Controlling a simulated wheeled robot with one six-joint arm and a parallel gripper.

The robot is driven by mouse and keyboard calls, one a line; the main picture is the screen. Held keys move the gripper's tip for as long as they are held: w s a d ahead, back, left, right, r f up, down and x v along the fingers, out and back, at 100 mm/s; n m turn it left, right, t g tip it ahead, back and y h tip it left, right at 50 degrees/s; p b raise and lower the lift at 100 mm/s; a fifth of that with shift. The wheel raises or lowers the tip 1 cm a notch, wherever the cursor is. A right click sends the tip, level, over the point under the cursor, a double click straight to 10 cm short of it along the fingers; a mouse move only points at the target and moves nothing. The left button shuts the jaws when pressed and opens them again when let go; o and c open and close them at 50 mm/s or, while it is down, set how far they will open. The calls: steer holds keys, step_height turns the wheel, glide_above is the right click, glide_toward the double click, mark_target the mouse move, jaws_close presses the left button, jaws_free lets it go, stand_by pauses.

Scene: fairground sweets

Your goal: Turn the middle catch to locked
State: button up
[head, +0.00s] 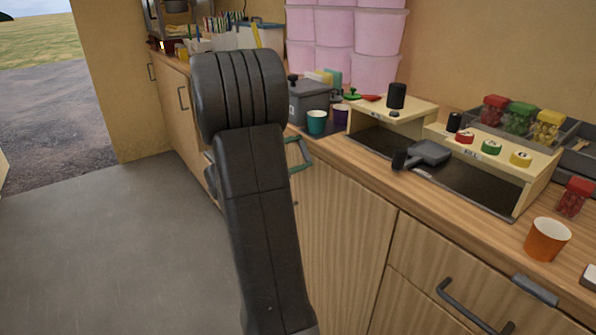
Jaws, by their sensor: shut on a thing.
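I cannot make out the middle catch; my dark arm covers the middle of the head view and hides part of the cupboard fronts behind it. My gripper is hidden behind my arm, so I cannot see its fingers or what is between them. A teal-grey bracket-shaped piece (299,155) shows just right of my arm, at the cupboard front below the counter edge. I cannot tell whether it is a handle.
The wooden counter (365,170) runs along the right. On it are a grey pot (310,103), teal cup (316,122), dark scoop (428,153), raised wooden panel (485,150) and orange cup (547,239). A drawer handle (470,308) sticks out below. Grey floor (110,250) at left is clear.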

steer(key=m+b, duration=0.2)
steer(key=b, duration=0.2)
steer(key=m+b, duration=0.3)
steer(key=b, duration=0.1)
steer(key=f+m+b, duration=0.1)
steer(key=m+b, duration=0.2)
steer(key=b, duration=0.1)
steer(key=shift+w+a+b, duration=0.3)
steer(key=shift+w+b, duration=0.05)
steer(key=shift+w, duration=0.05)
steer(key=shift+r, duration=0.15)
steer(key=o, duration=1)
steer(key=p+v, duration=0.3)
steer(key=v, duration=1)
steer(key=shift+s+a, duration=0.25)
steer(key=shift+a, duration=0.1)
